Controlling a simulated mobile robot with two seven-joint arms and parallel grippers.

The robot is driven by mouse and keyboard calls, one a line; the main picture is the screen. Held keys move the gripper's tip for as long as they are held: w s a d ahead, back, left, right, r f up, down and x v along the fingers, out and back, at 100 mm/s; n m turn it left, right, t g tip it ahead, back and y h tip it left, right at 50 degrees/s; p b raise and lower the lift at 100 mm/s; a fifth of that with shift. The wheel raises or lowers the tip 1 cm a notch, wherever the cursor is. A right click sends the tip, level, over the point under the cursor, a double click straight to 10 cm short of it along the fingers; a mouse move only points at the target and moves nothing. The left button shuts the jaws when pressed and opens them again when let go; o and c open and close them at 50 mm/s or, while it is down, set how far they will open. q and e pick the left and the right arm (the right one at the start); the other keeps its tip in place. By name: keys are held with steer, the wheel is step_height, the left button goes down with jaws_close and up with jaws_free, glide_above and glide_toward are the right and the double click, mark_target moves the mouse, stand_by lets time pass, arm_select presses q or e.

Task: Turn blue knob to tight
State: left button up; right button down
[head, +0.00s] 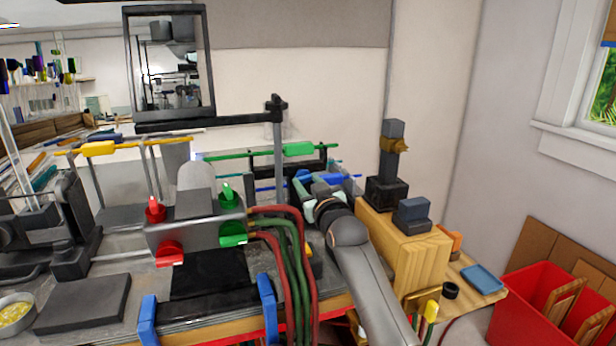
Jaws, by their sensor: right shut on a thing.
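My right arm comes in from the lower right, and my right gripper (303,187) is at its far end, behind the red and green hoses. It is shut at a small blue part (303,174) that looks like the blue knob. The fingers and the arm hide most of the knob, so I cannot tell how far it is turned. A long blue handle (343,178) on a thin rod lies just behind the gripper. My left gripper is not in view.
A grey torch body (185,222) with red knobs (155,209) and green knobs (232,232) stands left of my right arm. Red and green hoses (287,255) hang close beside the arm. A wooden block (400,250) with dark fittings stands right. Red bins (530,305) are lower right.

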steer(key=shift+m+p, duration=0.45)
steer(key=shift+m, duration=0.55)
steer(key=shift+c, duration=2.3)
jaws_free()
